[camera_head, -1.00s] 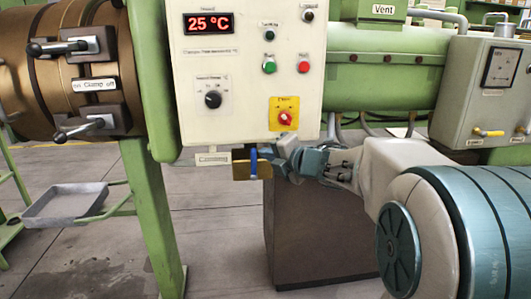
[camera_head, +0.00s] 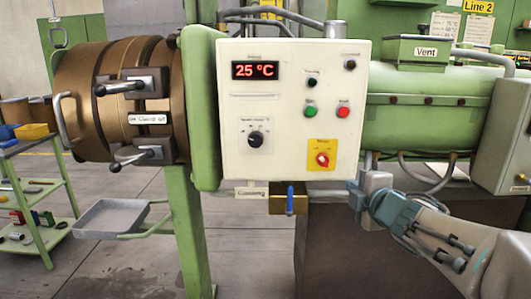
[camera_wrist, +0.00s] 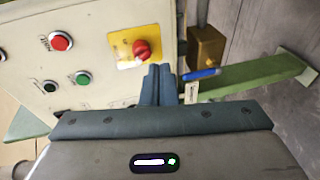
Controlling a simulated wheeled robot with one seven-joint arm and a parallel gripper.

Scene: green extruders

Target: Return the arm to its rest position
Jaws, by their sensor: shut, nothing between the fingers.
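My gripper (camera_head: 356,196) is at the lower right of the white control panel (camera_head: 292,108) in the head view. Its teal fingers are together and empty, as the wrist view (camera_wrist: 158,72) also shows. A brass valve (camera_head: 280,205) with an upright blue handle (camera_head: 290,198) hangs below the panel, to the left of my gripper and apart from it. In the wrist view the brass body (camera_wrist: 206,46) and blue handle (camera_wrist: 203,74) are to the right of the fingers. My arm extends to the lower right of the head view.
The green barrel (camera_head: 425,112) and a grey box (camera_head: 509,135) are above my arm. A dark block (camera_head: 335,255) stands below the panel. A green leg (camera_head: 188,235), grey tray (camera_head: 110,217) and green cart (camera_head: 45,230) are on the left. Open floor lies between leg and block.

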